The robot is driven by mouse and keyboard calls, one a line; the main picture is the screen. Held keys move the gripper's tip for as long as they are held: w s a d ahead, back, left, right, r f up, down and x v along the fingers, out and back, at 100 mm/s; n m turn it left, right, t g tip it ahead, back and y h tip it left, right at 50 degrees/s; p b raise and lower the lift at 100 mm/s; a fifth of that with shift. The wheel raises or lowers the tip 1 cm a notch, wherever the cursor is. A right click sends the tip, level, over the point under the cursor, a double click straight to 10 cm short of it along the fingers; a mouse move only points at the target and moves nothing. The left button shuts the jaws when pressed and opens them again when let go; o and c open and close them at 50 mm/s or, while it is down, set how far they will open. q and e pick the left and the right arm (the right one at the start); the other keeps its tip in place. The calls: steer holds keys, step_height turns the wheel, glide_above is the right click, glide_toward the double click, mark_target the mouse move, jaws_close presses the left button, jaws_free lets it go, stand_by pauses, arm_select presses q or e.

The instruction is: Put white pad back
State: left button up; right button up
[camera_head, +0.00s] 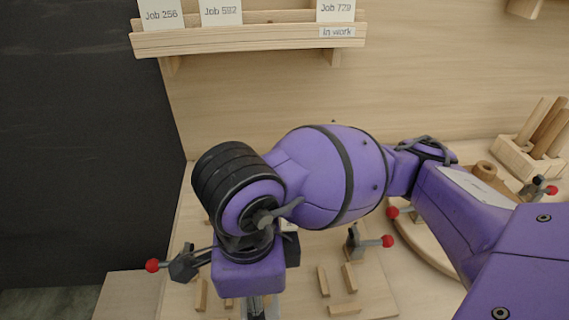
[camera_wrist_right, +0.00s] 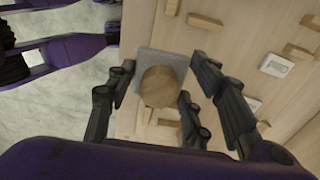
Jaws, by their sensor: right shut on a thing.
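My right gripper (camera_wrist_right: 161,64) is shut on a pale grey-white square pad (camera_wrist_right: 147,57) with a round wooden knob (camera_wrist_right: 158,87). The fingers sit on both sides of it in the right wrist view. In the head view my right arm comes in from the right, and its gripper (camera_head: 258,306) points down at the bottom edge. The arm hides much of the bench there, and the pad cannot be made out clearly. My left gripper is not in view.
Toggle clamps with red knobs (camera_head: 388,241) (camera_head: 152,265) stand either side of my right wrist. Small wooden blocks (camera_head: 349,277) lie on the bench board. A card shelf (camera_head: 250,40) is behind. A wooden peg rack (camera_head: 522,158) stands at right.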

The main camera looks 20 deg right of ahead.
steer(key=shift+w+d+f, duration=0.3)
steer(key=shift+w+d, duration=0.1)
steer(key=shift+w, duration=0.15)
steer(key=shift+w+d+f, duration=0.3)
steer(key=shift+w+d, duration=0.1)
steer(key=shift+w, duration=0.1)
steer(key=w+f, duration=0.1)
steer(key=w+d+f, duration=0.2)
steer(key=f, duration=0.1)
steer(key=shift+w+f, duration=0.25)
steer(key=shift+w+d+f, duration=0.2)
steer(key=shift+w+f, duration=0.05)
steer(key=shift+f, duration=0.1)
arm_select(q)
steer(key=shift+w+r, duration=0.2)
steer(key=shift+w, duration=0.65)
arm_select(e)
steer(key=shift+w+d+f, duration=0.1)
steer(key=shift+w+f, duration=0.05)
steer(key=shift+f, duration=1.6)
steer(key=shift+f, duration=0.1)
steer(key=o, duration=0.7)
steer(key=shift+f, duration=0.1)
steer(key=o, duration=0.4)
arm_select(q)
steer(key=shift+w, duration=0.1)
arm_select(e)
steer(key=shift+o, duration=0.2)
